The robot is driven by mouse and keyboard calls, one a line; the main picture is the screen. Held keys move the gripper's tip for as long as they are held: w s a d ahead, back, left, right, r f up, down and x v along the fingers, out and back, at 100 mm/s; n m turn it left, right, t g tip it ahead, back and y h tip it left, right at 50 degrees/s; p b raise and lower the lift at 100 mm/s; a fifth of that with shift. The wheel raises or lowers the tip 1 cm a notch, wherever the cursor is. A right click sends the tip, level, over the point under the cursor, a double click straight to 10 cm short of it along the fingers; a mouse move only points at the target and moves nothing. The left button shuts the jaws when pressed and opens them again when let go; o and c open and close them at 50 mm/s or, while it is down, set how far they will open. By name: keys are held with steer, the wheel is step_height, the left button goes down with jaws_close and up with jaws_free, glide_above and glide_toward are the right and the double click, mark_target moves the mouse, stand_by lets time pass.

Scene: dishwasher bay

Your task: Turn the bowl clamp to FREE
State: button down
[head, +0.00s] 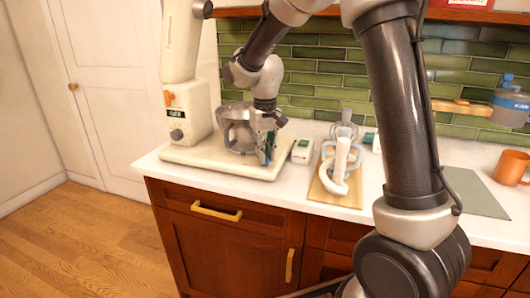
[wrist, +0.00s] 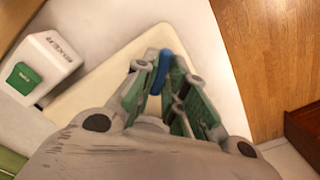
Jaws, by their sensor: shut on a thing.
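The cream mixer (head: 180,118) stands at the left of the counter with its head raised. The steel bowl (head: 238,131) sits on the mixer's base plate (head: 205,160). My gripper (head: 266,158) is at the right side of the bowl, low over the plate, pointing down. In the wrist view my gripper (wrist: 160,82) is shut on a blue lever (wrist: 163,66), which looks like the bowl clamp's handle. The fingers hide part of it. The bowl is not visible in the wrist view, and I cannot read any clamp marking or tell its setting.
A small white box with a green label (head: 302,151) stands just right of the plate; it also shows in the wrist view (wrist: 40,66). White mixer tools (head: 340,165) lie on a wooden board (head: 326,196). An orange mug (head: 510,167) is far right. The counter's front edge is close.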

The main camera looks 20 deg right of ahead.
steer(key=n, duration=0.4)
steer(key=shift+n, duration=2.9)
steer(key=c, duration=1.5)
jaws_free()
steer(key=shift+o, duration=0.2)
step_height(320, 180, up, 12)
